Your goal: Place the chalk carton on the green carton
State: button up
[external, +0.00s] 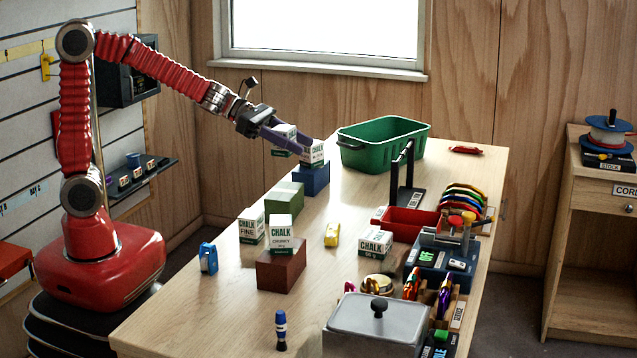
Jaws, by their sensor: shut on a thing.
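My gripper (300,147) has purple fingers and is above the far left side of the table. It is shut on a small white and green chalk carton (282,152), held in the air with one finger across its front. The green carton (284,199) stands on the table below the gripper, and its top looks bare. Another chalk carton (315,155) stands on a blue carton (312,180) just right of the held one. The fingertips overlap it in the picture; I cannot tell whether they touch.
Another chalk carton (280,233) stands on a brown carton (281,269). More chalk cartons stand on the table at the left (251,226) and middle (375,243). A green bin (385,149) is at the back; gear crowds the right side. Bare table lies around a yellow item (332,235).

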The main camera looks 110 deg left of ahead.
send_over(297, 193)
jog(key=shift+f, duration=3.15)
jog(key=shift+f, duration=1.85)
jog(key=shift+f, duration=0.1)
jog(key=o, duration=1.1)
